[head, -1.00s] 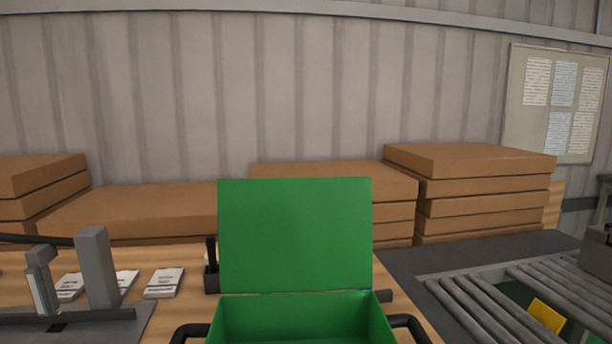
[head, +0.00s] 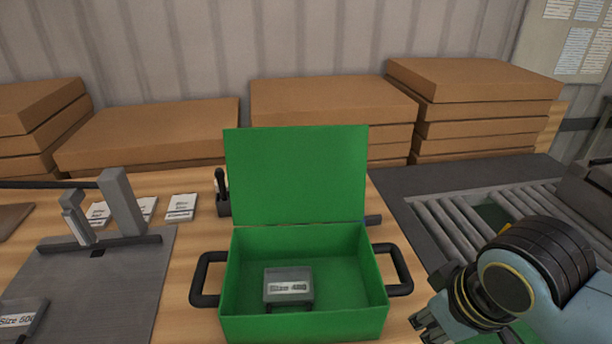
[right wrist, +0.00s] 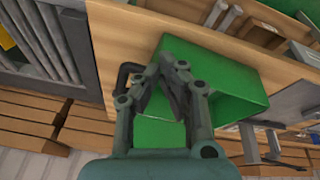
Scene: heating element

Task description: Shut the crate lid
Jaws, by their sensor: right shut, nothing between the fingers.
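The green crate (head: 300,328) stands on the wooden table, with a black handle on each side. Its green lid (head: 296,175) is open and stands upright at the crate's back edge. A grey device with a white label (head: 288,287) lies inside the crate. My right gripper (head: 424,322) is shut and empty, to the right of the crate's front and apart from it. In the right wrist view the shut right gripper (right wrist: 168,62) covers part of the crate (right wrist: 228,85). My left gripper is not in view.
Stacks of brown cardboard boxes (head: 335,101) stand behind the lid. A roller conveyor (head: 455,232) is at the right. A grey fixture (head: 120,202) on a dark plate and several white cards (head: 181,207) are at the left. Bare table shows left of the crate.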

